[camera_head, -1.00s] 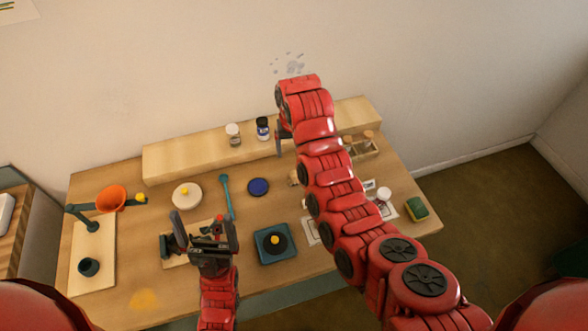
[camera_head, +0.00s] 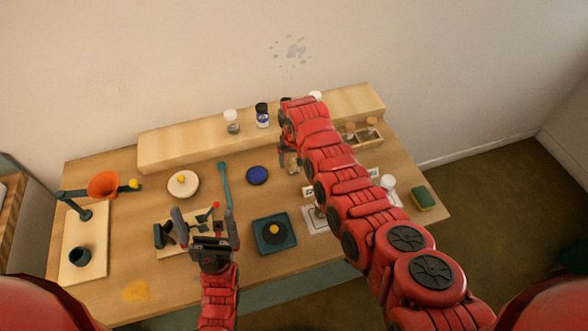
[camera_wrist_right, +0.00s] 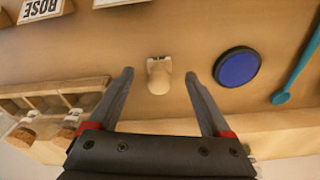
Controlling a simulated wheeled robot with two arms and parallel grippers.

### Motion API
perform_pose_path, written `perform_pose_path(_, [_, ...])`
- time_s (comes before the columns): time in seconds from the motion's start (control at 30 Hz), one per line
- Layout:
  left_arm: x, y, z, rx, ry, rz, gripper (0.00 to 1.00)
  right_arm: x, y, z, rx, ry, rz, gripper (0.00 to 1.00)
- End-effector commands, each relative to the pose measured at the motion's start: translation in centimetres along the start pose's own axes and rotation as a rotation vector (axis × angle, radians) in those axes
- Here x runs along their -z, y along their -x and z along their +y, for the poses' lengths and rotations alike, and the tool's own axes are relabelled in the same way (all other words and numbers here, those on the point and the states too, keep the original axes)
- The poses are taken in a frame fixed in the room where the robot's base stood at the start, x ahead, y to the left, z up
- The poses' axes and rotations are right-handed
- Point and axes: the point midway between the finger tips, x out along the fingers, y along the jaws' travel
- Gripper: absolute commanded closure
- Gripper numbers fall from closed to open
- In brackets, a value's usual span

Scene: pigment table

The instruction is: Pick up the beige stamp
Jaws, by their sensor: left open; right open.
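The beige stamp (camera_wrist_right: 158,76) stands on the table in the right wrist view, with its rounded handle toward the camera. It lies between the lines of my right gripper's fingers (camera_wrist_right: 159,84), which are spread wide and appear not to touch it. In the head view, my right gripper (camera_head: 289,158) is mostly hidden by its own arm, and the stamp (camera_head: 293,170) shows only partly beside it. My left gripper (camera_head: 205,218) is open and empty over the front left of the table, near a small board with dark and red parts.
A blue disc (camera_wrist_right: 237,67) and a teal spoon (camera_wrist_right: 299,68) lie beside the stamp. A wooden rack (camera_wrist_right: 50,100) with corked jars and the raised shelf (camera_head: 185,148) are close to my right gripper. Label cards (camera_wrist_right: 42,8) stand on the other side.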

Motion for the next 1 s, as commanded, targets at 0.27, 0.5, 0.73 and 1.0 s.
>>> perform_pose_path(0.27, [-0.32, 1.93, 0.10, 0.000, 0.000, 0.000, 0.00, 0.09, -2.35, 0.08, -0.001, -0.001, 0.002, 0.17])
perform_pose_path(0.5, [-0.31, 1.88, 0.09, 0.000, 0.000, 0.000, 0.00, 0.05, -2.32, 0.08, -0.001, -0.001, 0.001, 0.43])
perform_pose_path(0.73, [-0.31, 1.88, 0.09, 0.000, 0.000, 0.000, 0.00, 0.04, -2.33, 0.09, -0.001, -0.001, 0.001, 0.84])
perform_pose_path(1.0, [-0.31, 1.88, 0.09, 0.000, 0.000, 0.000, 0.00, 0.02, -2.34, 0.09, -0.001, -0.001, 0.000, 1.00])
